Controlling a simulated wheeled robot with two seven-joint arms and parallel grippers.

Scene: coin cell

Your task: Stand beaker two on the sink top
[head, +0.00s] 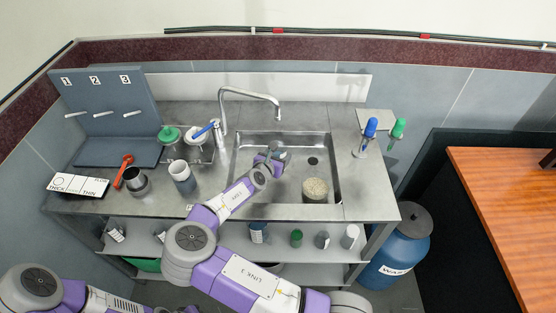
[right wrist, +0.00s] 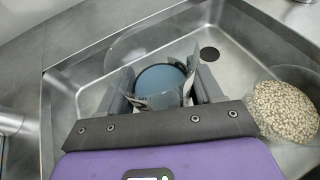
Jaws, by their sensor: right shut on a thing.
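My right gripper (head: 271,161) reaches over the sink basin (head: 327,145) from the front. In the right wrist view my right gripper (right wrist: 160,92) is shut on a clear beaker (right wrist: 185,88), with blue-grey showing inside it and pale marking on its side. I cannot read a number on it. In the head view the held beaker is mostly hidden by the gripper. The steel sink top (head: 222,187) surrounds the basin. My left gripper is out of view; only part of that arm shows at bottom left.
A clear vessel of pale beads (head: 316,190) stands in the basin's right front; it also shows in the right wrist view (right wrist: 288,105). A tap (head: 250,92) arches behind. Blue-topped (head: 369,132) and green-topped (head: 397,130) items stand right.

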